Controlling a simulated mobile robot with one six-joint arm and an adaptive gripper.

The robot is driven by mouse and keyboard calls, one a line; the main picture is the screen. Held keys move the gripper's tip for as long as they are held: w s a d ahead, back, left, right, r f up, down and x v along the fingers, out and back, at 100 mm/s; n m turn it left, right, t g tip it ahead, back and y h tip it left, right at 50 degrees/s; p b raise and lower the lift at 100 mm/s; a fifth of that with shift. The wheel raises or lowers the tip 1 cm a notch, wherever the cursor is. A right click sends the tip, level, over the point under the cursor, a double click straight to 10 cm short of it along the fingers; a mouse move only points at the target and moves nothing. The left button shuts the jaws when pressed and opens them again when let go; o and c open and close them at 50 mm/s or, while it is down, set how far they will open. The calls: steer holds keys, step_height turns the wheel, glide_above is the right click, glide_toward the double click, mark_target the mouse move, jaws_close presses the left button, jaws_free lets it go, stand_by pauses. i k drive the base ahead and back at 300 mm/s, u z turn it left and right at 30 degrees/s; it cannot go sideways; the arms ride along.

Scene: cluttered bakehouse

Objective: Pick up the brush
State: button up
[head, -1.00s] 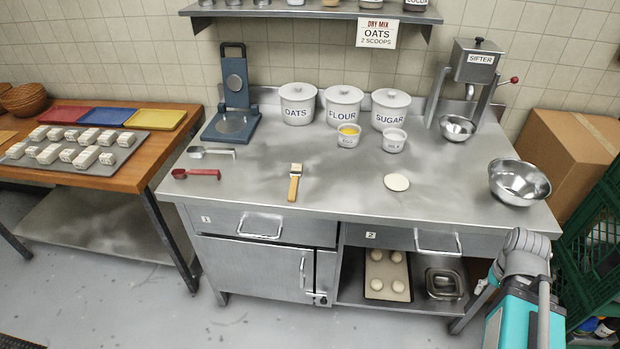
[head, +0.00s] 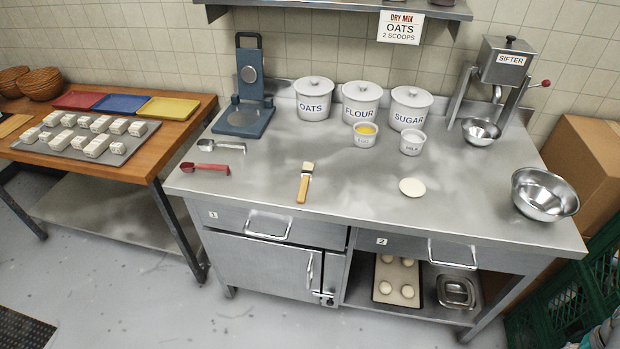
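The brush (head: 304,186) lies on the steel worktop (head: 262,192), left of the middle and near the front edge. It has a wooden handle pointing to the front and pale bristles pointing to the back. Nothing touches it or covers it.
A red scoop (head: 212,168) and a grey scoop (head: 226,146) lie left of the brush. A dough disc (head: 412,187) lies to the right, with a steel bowl (head: 544,194) beyond it. The egg cup (head: 365,134) and milk cup (head: 411,142) stand behind. The worktop around the brush is clear.

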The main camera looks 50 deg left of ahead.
mark_target(308, 168)
steer(key=u, duration=0.05)
steer(key=k, duration=1.3)
steer(key=u, duration=1.85)
steer(key=i, duration=0.6)
steer(key=u, duration=0.05)
